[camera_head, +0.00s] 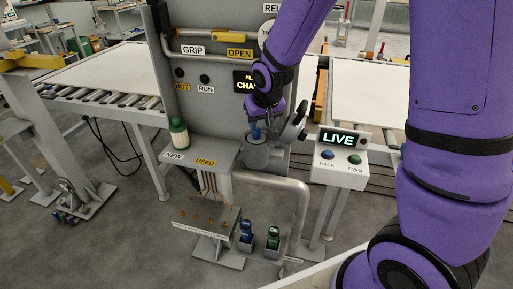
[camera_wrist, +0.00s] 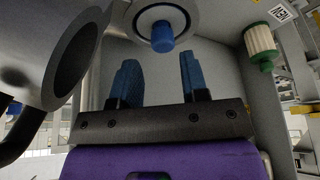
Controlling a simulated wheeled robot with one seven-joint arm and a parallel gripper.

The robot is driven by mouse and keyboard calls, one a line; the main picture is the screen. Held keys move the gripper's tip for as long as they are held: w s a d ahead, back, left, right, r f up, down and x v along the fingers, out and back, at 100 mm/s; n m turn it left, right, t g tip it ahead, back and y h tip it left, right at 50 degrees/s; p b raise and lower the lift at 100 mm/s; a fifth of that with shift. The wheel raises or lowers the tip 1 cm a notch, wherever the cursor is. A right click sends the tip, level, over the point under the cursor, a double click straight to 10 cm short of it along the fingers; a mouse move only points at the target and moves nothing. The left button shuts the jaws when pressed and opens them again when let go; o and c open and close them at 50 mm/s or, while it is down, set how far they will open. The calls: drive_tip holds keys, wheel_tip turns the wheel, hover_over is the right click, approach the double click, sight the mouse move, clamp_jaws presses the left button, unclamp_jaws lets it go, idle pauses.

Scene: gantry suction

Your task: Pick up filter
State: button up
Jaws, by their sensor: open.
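A filter with a white ribbed body and green cap (camera_head: 179,133) stands upright on the shelf by the NEW label; it also shows at the upper right of the wrist view (camera_wrist: 260,42). A blue cap (camera_wrist: 162,36) sits in the middle of a round grey housing (camera_wrist: 183,14); the housing also shows in the head view (camera_head: 257,156). My gripper (camera_wrist: 157,68) is open, its two blue fingers apart with nothing between them. The blue cap lies beyond the fingertips, between their lines. In the head view my gripper (camera_head: 257,125) is just above the housing, partly hidden.
The grey shelf (camera_head: 211,153) has an empty-looking USED spot. A large round metal part (camera_wrist: 75,60) is close on the left in the wrist view. A LIVE control box (camera_head: 341,157) stands right of the housing, and a bent pipe (camera_head: 301,195) runs below.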

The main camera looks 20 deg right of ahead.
drive_tip(key=shift+w+x, duration=0.25)
drive_tip(key=shift+x, duration=2.4)
drive_tip(key=shift+a+r, duration=0.1)
drive_tip(key=shift+a, duration=0.05)
clamp_jaws()
